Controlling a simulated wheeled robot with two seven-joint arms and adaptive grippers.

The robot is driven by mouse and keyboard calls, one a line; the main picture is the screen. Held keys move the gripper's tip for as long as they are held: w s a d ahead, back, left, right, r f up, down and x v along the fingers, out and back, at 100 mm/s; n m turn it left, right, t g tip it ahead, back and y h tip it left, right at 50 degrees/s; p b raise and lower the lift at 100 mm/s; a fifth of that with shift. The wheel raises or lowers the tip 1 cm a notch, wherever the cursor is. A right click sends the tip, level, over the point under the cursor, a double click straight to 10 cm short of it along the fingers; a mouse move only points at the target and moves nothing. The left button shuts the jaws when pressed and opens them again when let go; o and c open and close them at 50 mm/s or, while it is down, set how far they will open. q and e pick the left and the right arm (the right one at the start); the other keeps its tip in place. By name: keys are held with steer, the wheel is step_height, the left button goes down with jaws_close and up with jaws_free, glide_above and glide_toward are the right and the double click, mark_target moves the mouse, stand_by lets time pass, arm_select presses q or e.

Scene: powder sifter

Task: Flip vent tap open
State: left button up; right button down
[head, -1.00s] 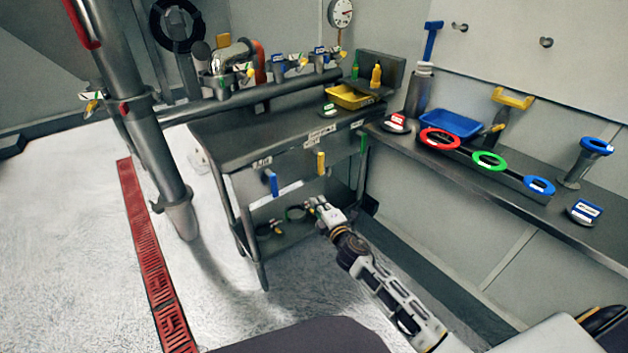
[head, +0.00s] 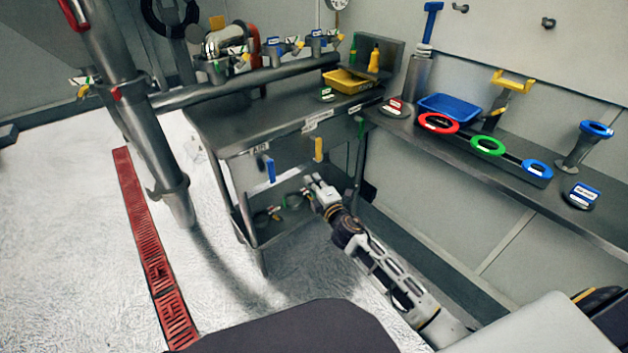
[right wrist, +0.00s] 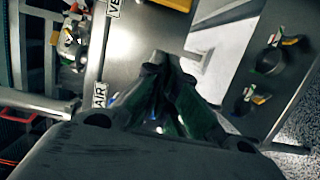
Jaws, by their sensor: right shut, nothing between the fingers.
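The yellow tap handle (head: 318,149) hangs upright on the front of the steel bench, under a white label that reads only in part in the head view. The label beside the yellow part (right wrist: 175,4) in the right wrist view starts with "VE". The blue tap handle (head: 269,170) hangs to its left, below the "AIR" label (head: 260,149). My right gripper (head: 313,181) is shut and empty, in front of the bench and below the yellow handle in the picture, apart from it. Its dark fingers (right wrist: 167,75) fill the middle of the right wrist view. My left gripper is out of view.
The steel bench (head: 230,130) carries a yellow tray (head: 345,86) and bottles. Taps sit on its lower shelf. The right-hand counter (head: 460,160) holds a blue tray (head: 448,105) and red, green and blue rings.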

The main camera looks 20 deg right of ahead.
steer(key=shift+w+d+b, duration=0.25)
steer(key=shift+w+d, duration=0.2)
steer(key=shift+w, duration=1.25)
steer(key=shift+w+d+b, duration=0.25)
steer(key=shift+w+d, duration=0.2)
steer(key=shift+w, duration=1.3)
steer(key=shift+w+d+b, duration=0.25)
steer(key=shift+w+d, duration=0.2)
steer(key=shift+w, duration=1.25)
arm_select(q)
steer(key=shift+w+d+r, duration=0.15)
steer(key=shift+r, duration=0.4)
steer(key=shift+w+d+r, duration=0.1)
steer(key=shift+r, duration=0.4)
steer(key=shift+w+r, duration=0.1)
arm_select(e)
steer(key=shift+d, duration=0.1)
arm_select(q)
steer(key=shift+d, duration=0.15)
arm_select(e)
steer(key=shift+f+b, duration=0.1)
steer(key=shift+b, duration=0.25)
steer(key=shift+d+n, duration=0.1)
steer(key=shift+n, duration=0.2)
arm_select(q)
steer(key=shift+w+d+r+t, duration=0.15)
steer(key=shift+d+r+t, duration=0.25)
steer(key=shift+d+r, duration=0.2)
